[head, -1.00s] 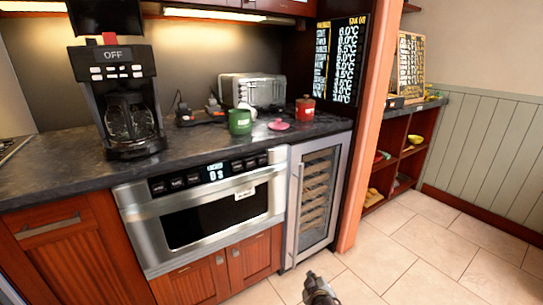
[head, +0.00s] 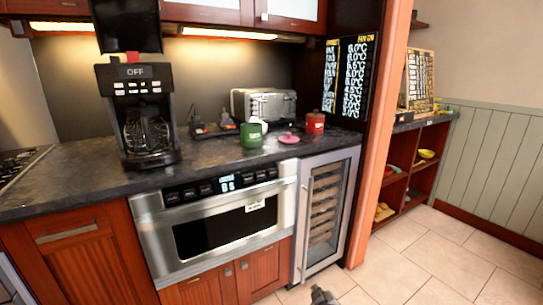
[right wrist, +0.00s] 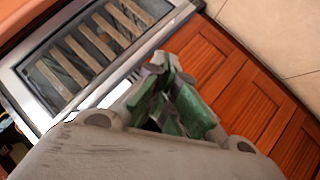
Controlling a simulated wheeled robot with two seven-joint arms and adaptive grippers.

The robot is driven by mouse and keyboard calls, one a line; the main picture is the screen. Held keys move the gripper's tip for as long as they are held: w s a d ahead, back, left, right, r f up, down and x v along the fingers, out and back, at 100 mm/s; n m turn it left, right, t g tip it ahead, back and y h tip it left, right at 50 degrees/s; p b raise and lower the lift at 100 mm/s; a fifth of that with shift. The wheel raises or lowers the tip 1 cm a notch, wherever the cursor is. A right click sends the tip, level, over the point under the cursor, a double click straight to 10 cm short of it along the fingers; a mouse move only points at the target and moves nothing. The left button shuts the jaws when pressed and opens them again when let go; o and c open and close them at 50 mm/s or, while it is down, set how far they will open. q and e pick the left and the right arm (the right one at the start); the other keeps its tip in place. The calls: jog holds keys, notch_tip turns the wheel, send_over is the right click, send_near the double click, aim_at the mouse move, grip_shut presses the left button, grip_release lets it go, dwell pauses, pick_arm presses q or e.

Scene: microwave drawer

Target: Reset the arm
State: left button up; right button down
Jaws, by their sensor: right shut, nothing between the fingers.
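My right gripper (head: 322,296) shows at the bottom edge of the head view, low over the floor in front of the counter. In the right wrist view its green-padded fingers (right wrist: 172,103) are shut and empty, with wooden cabinet doors and the wine cooler beyond them. My left gripper is in neither view. The microwave drawer (head: 215,225) is closed under the counter, its lit panel (head: 228,182) above the door.
The wine cooler (head: 325,215) stands right of the microwave drawer. A coffee maker (head: 138,115), green mug (head: 251,134), toaster (head: 263,104), pink lid (head: 289,138) and red canister (head: 315,122) are on the counter (head: 85,185). The tiled floor (head: 440,262) at right is clear.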

jog(key=shift+f, duration=0.1)
pick_arm(q)
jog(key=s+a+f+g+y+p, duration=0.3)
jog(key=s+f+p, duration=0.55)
jog(key=p, duration=1.25)
pick_arm(e)
jog(key=s+d+f+m+g, duration=0.2)
jog(key=s+d+f+g, duration=0.3)
jog(key=s+f, duration=0.7)
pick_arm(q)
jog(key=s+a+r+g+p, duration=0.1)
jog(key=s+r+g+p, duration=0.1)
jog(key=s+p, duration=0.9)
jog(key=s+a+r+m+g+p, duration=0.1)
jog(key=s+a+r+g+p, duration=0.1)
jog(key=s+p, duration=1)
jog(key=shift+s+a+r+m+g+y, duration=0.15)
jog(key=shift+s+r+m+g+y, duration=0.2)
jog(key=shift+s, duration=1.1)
pick_arm(e)
jog(key=s+d+r+m+g, duration=0.1)
jog(key=s+d+g, duration=0.1)
jog(key=s, duration=1.7)
jog(key=s+d+r+m+g, duration=0.2)
jog(key=s+d+g, duration=0.1)
jog(key=s, duration=1.7)
jog(key=shift+d+r+g, duration=0.15)
jog(key=shift+d+g, duration=0.15)
jog(key=shift+d, duration=0.1)
